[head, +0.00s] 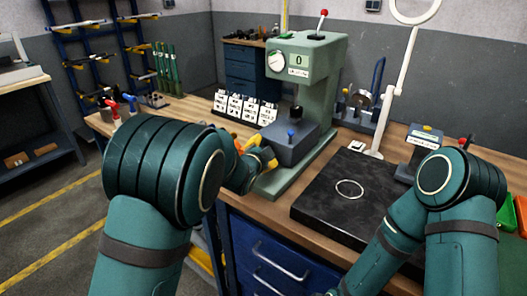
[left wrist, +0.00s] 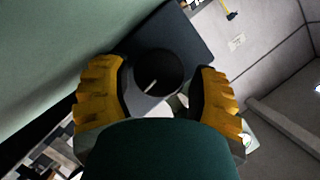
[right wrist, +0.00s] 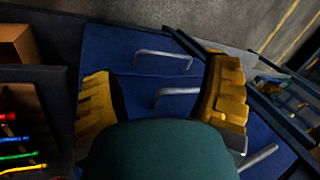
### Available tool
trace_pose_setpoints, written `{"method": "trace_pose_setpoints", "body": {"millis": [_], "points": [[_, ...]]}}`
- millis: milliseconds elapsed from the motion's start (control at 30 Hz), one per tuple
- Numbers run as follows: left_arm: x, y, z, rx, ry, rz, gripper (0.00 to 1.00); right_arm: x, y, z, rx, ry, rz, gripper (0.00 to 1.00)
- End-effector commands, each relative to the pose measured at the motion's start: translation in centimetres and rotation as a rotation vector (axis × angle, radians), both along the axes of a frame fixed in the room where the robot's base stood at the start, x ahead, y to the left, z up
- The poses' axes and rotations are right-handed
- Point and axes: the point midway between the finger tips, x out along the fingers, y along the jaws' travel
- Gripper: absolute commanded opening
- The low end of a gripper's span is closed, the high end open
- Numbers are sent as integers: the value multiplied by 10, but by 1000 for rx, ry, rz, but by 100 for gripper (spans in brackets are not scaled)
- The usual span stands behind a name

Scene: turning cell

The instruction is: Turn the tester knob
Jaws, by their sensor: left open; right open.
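The tester (head: 325,85) is a green column machine on the bench, with a white dial, a display reading 0 and a red-tipped lever on top. A dark block (head: 290,143) sits low at its front. In the left wrist view, a round black knob (left wrist: 158,75) with a white line stands on a dark face. My left gripper (head: 262,160) is open at the front of the block; its yellow fingers (left wrist: 160,95) lie on either side of the knob. I cannot tell whether they touch it. The head view hides this knob. My right gripper (right wrist: 163,100) is open and empty, facing blue drawers.
A black slab (head: 345,200) with a ring mark lies right of the tester. White labelled cards (head: 243,107) stand to its left. A white lamp arm (head: 393,90) rises behind the slab. Blue drawers (right wrist: 140,65) with metal handles are below the bench top.

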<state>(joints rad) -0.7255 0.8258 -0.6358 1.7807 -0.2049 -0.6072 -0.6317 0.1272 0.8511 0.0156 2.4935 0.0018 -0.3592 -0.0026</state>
Motion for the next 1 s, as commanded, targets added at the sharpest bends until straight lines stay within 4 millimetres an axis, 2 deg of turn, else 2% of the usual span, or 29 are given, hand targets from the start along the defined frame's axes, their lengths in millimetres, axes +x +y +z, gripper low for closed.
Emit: {"method": "trace_pose_setpoints", "body": {"millis": [67, 500, 700, 1000], "points": [[-8, 2, -3, 5, 12, 0, 77, 0, 0, 0, 0, 0, 0, 76], [-61, 22, 17, 0, 1, 2, 77, 0, 0, 0, 0, 0, 0, 76], [-71, 26, 20, -1, -2, 3, 77, 0, 0, 0, 0, 0, 0, 76], [-71, 26, 21, -1, -3, 3, 77, 0, 0, 0, 0, 0, 0, 76]]}}
